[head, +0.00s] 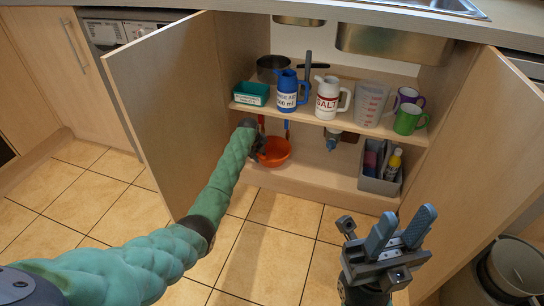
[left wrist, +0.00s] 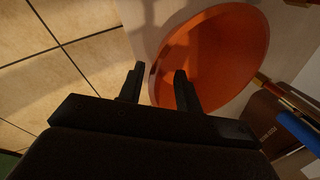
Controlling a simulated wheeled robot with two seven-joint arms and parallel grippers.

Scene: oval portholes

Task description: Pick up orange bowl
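The orange bowl (head: 274,152) sits on the floor of the open cabinet, below the shelf, at its left side. It also shows large in the left wrist view (left wrist: 222,60). My left gripper (head: 257,150) is at the bowl's left edge. In the left wrist view its two fingers (left wrist: 160,80) are apart, with the bowl's near rim between or just beyond them. I cannot tell whether they touch the rim. My right gripper (head: 408,225) is in front of the cabinet, away from the bowl, with its fingers slightly apart and nothing between them.
The shelf above holds a green box (head: 251,94), a blue jug (head: 291,91), a salt jug (head: 331,97), a measuring jug (head: 370,103) and two mugs. A grey caddy (head: 380,168) with bottles stands at right. Open cabinet doors (head: 165,110) flank the opening. The tiled floor (head: 275,240) in front is clear.

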